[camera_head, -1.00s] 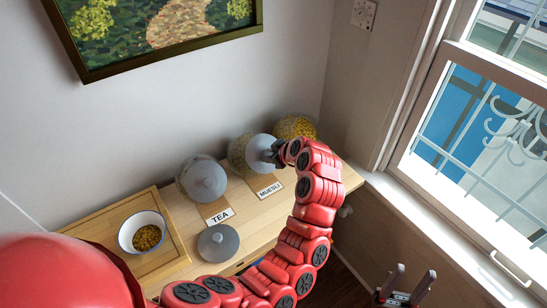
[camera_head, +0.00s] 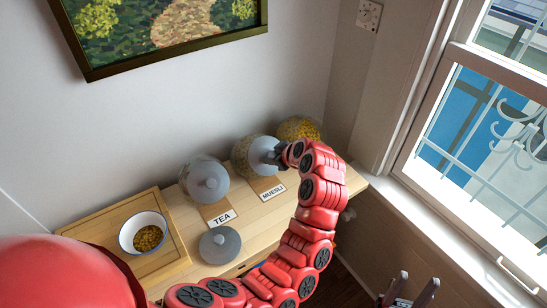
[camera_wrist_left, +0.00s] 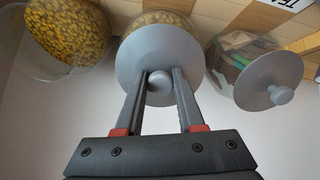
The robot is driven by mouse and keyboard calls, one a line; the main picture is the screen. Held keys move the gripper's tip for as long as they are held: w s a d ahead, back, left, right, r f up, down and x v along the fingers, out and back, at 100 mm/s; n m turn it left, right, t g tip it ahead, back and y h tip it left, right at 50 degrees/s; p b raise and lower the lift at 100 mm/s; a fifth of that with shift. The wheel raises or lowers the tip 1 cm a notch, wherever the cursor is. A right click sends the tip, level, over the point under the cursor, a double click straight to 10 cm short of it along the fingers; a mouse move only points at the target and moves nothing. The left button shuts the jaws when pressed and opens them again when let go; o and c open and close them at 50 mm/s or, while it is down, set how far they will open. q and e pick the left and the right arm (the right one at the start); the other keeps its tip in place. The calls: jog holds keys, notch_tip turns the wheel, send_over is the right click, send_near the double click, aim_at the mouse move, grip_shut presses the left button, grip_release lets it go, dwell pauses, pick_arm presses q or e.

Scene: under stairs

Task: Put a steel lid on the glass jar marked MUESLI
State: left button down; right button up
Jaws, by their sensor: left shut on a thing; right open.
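The glass jar marked MUESLI (camera_head: 240,160) stands on the wooden top behind its label (camera_head: 272,192). A grey steel lid (camera_head: 261,149) is at its mouth. My left gripper (camera_head: 281,153) is shut on that lid's knob. In the left wrist view the fingers (camera_wrist_left: 160,90) hold the round knob from both sides, and the lid (camera_wrist_left: 160,52) covers the jar's mouth, with the filled jar (camera_wrist_left: 158,20) behind it. I cannot tell whether the lid rests on the rim or is slightly above it. My right gripper (camera_head: 406,288) is open and empty at the lower right.
The TEA jar (camera_head: 197,168) wears a grey lid (camera_head: 209,183). Another jar with yellow contents (camera_head: 299,127) stands at the right. A loose grey lid (camera_head: 220,243) lies near the front. A bowl (camera_head: 143,232) sits on a wooden tray (camera_head: 100,210). A window is at right.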

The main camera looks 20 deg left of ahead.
dwell(0.7)
pick_arm(q)
jog(key=shift+b, duration=0.6)
jog(key=shift+b+x, duration=0.85)
jog(key=shift+b, duration=0.05)
jog(key=shift+d, duration=0.1)
grip_release()
dwell(0.4)
